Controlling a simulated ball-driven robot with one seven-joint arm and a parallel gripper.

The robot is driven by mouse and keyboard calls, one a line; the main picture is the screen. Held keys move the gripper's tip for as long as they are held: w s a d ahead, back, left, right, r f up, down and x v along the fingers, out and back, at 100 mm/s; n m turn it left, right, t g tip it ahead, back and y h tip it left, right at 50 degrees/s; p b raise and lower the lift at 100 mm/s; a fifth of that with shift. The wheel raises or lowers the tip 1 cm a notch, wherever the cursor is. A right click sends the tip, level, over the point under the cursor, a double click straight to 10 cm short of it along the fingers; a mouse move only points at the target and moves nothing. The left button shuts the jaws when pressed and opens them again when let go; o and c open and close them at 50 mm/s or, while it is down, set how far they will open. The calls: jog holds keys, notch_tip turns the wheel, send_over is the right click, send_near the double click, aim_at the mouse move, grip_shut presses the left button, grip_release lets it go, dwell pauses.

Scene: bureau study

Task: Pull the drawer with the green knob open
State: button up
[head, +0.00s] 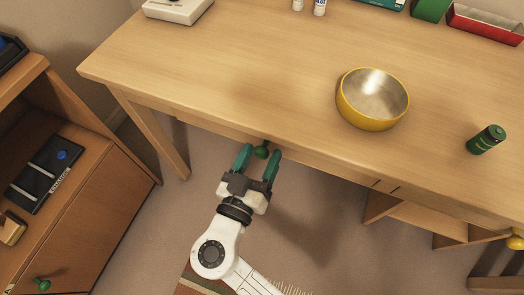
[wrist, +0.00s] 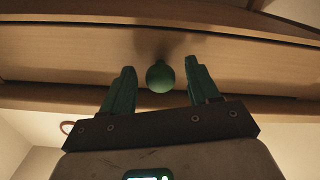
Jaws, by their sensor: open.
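The green knob (head: 261,151) sits on the front of a drawer under the desk's front edge. In the wrist view the round green knob (wrist: 160,77) stands out from the wooden drawer front (wrist: 90,55). The drawer looks shut. My gripper (head: 258,158) is open, its two green fingers pointing at the drawer. In the wrist view my gripper (wrist: 160,85) has one finger on each side of the knob, with a gap on both sides. Neither finger appears to touch it.
The wooden desk (head: 230,70) bears a yellow bowl (head: 372,100) and a green can (head: 486,140). A cabinet (head: 100,215) at left has another green knob (head: 43,284) on its door. A yellow knob (head: 516,240) shows at far right.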

jog(key=shift+w+d, duration=0.25)
jog(key=shift+w, duration=0.4)
jog(key=shift+c, duration=0.2)
grip_shut()
